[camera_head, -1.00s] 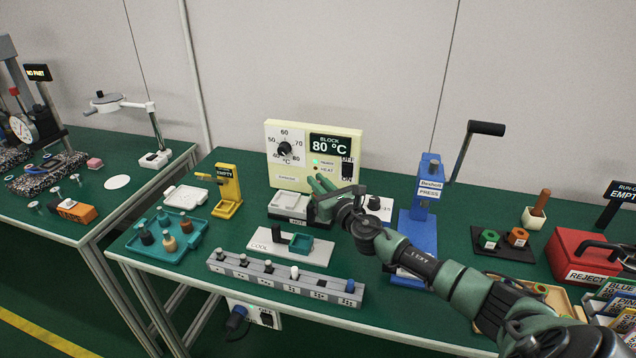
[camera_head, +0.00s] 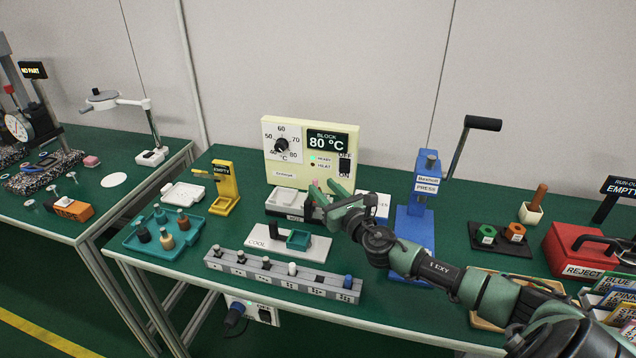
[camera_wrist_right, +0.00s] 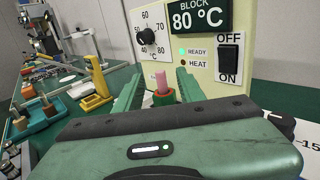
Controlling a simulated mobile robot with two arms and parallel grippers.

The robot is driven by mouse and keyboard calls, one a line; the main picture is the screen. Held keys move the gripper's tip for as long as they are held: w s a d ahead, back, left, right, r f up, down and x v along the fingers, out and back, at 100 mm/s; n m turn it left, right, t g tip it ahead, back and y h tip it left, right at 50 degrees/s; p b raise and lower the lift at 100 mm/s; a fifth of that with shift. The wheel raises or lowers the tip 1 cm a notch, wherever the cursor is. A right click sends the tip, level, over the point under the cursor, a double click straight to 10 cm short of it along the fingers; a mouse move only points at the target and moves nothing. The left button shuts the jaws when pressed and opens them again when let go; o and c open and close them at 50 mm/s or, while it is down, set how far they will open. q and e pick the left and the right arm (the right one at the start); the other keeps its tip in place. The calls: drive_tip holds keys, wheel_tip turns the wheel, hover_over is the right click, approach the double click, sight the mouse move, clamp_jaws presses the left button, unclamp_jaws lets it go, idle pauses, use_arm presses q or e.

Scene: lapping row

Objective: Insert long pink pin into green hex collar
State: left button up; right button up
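A pink pin (camera_wrist_right: 161,84) stands upright between the fingers of my right gripper (camera_wrist_right: 160,92) in the right wrist view, with a gap on each side. A green collar-like piece (camera_wrist_right: 164,97) surrounds its base; its seating depth is hidden. In the head view my right gripper (camera_head: 326,200) is open at the heater block (camera_head: 284,201), with the pink tip (camera_head: 315,184) just showing. Another green hex piece (camera_head: 487,232) sits on a black mat at the right. My left gripper is not in view.
The heater's control panel (camera_head: 309,150) reads 80 °C and stands close behind my gripper. In front are the white cool plate (camera_head: 262,238) and a grey pin rail (camera_head: 283,275). The blue press (camera_head: 419,205) stands to the right, near my arm.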

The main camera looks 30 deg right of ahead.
drive_tip(key=shift+s+a, duration=0.15)
drive_tip(key=shift+s, duration=1.15)
